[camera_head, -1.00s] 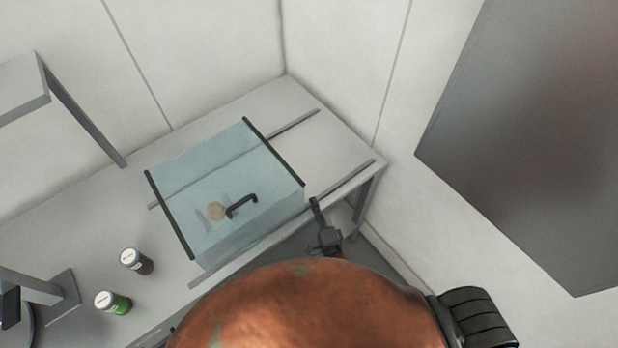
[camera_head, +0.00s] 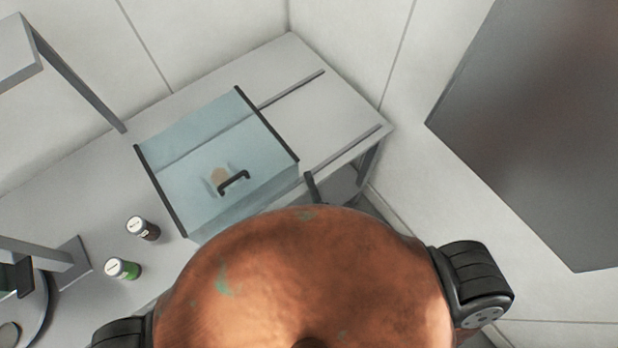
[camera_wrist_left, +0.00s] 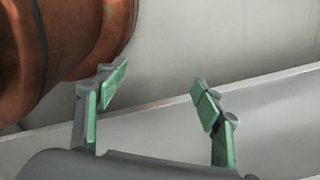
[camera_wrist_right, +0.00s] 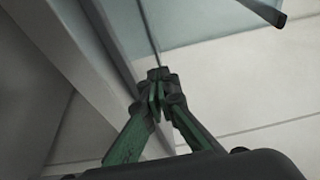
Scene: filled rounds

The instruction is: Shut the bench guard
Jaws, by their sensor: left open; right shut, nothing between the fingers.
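The bench guard (camera_head: 200,150) is a see-through blue box with dark end edges and a dark handle (camera_head: 233,182) on top. It sits on two rails across the bench, with bare rail to its right. My right gripper (camera_head: 310,180) shows as a dark sliver close against the guard's right end; the copper body hides the rest. In the right wrist view the gripper (camera_wrist_right: 158,82) is shut and empty, below a pale blue panel. I cannot tell if it touches the guard. My left gripper (camera_wrist_left: 158,90) is open and empty in the left wrist view, outside the head view.
Two small jars, one brown (camera_head: 143,228) and one green (camera_head: 123,268), stand left of the guard. A round tan thing (camera_head: 218,177) shows through the guard. A grey shelf (camera_head: 18,50) is at upper left. Walls close in behind and right; a dark panel (camera_head: 530,130) is at right.

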